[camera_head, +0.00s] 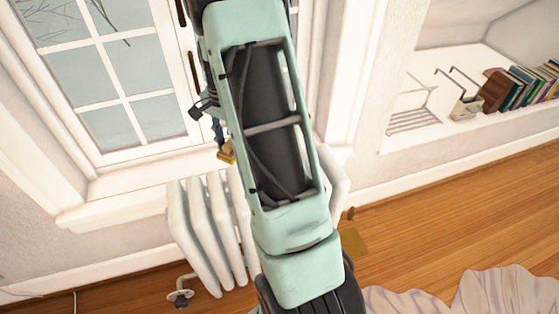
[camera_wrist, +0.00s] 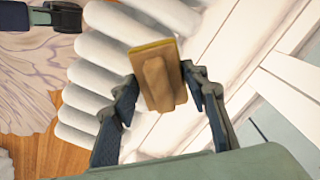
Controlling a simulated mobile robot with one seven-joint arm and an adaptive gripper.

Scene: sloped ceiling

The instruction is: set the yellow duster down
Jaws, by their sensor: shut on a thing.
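The yellow duster (camera_wrist: 157,76) is a block with a tan wooden back and a yellow edge. It is between the two dark fingers of my gripper (camera_wrist: 163,88), which is shut on it. In the head view the duster (camera_head: 227,153) shows as a small yellow patch left of my arm, in front of the window wall and above the radiator. My arm hides most of the gripper there. In the wrist view the duster overlaps the radiator and the white sill; I cannot tell whether it touches either.
A white ribbed radiator (camera_head: 207,232) stands below the window sill (camera_head: 120,190). A recessed shelf at right holds a wire rack (camera_head: 413,120) and several books (camera_head: 525,88). A brownish flat thing (camera_head: 354,241) lies by the wooden floor, near a crumpled pale rug (camera_head: 505,292).

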